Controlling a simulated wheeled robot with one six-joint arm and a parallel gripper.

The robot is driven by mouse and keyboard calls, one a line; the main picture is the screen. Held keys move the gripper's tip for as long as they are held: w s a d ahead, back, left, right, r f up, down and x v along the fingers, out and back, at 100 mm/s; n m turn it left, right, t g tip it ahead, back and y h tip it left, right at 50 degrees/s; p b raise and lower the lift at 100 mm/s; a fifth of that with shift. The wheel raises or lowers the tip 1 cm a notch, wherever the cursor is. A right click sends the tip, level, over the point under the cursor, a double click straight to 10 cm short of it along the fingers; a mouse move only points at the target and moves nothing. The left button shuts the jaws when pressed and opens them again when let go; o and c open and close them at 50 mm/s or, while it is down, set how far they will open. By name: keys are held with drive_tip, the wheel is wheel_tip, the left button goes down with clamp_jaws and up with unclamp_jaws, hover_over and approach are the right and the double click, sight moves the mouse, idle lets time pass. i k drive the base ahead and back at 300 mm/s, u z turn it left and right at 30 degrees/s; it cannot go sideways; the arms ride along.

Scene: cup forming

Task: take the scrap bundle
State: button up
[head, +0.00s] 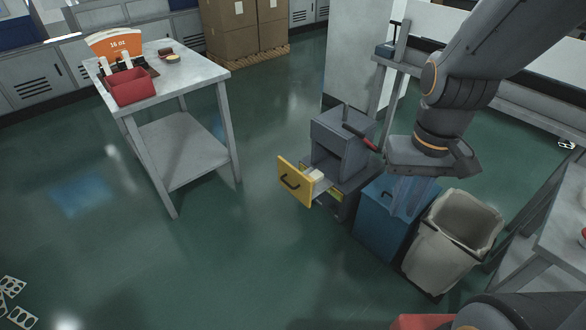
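I cannot pick out a scrap bundle for certain. White pieces with rows of holes (14,290) lie on the floor at the lower left edge. A small pale item (315,175) sits in the open yellow-fronted drawer (294,181). My gripper (428,170) hangs at the end of the arm above the blue bin (377,226) and the grey-beige bin (437,256). A bluish, partly see-through shape shows just under it. Its fingers are not clear, so I cannot tell whether it is open or holds anything.
A grey cabinet (340,140) with a red-gripped lever stands left of the bins. A metal table (190,75) at the upper left bears a red tray (131,88) and an orange sign. Cardboard boxes (230,30) stand behind. The green floor at left and centre is mostly clear.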

sight(316, 175)
drive_tip(key=u, duration=0.55)
drive_tip(key=k, duration=0.65)
drive_tip(key=u, duration=0.75)
drive_tip(key=i, duration=1.75)
drive_tip(key=z, duration=1.3)
drive_tip(key=i, duration=0.4)
drive_tip(key=z, duration=0.3)
